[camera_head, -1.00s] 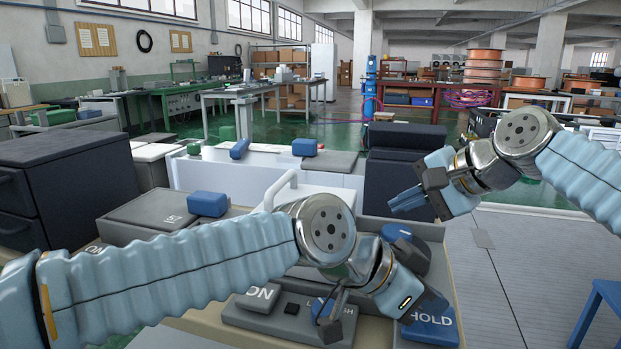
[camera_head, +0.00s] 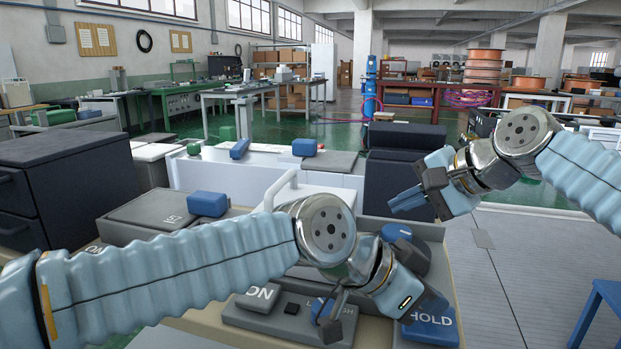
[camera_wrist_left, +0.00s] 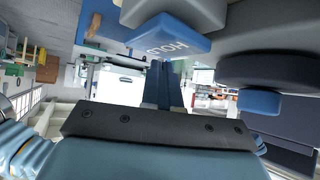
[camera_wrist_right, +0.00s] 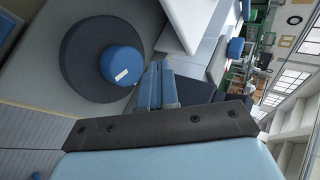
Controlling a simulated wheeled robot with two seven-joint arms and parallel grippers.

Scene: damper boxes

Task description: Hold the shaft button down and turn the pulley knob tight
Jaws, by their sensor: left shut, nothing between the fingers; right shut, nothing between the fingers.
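The blue HOLD button (camera_head: 432,330) is at the front right corner of the grey device. It shows with its lettering in the left wrist view (camera_wrist_left: 165,38). My left gripper (camera_head: 437,303) is shut and empty, its fingertips close to the button's edge; whether they touch it I cannot tell. The dark round pulley (camera_head: 418,258) with its blue knob (camera_head: 397,232) stands behind, partly hidden by my left wrist. The right wrist view shows the knob (camera_wrist_right: 121,65) on the dark disc. My right gripper (camera_head: 405,202) is shut and empty, above the knob in the head view.
A grey ON block (camera_head: 258,298) and another labelled block (camera_head: 335,325) lie left of the left gripper, partly covered. A grey box with a blue button (camera_head: 207,204) and a dark cabinet (camera_head: 80,185) stand at left.

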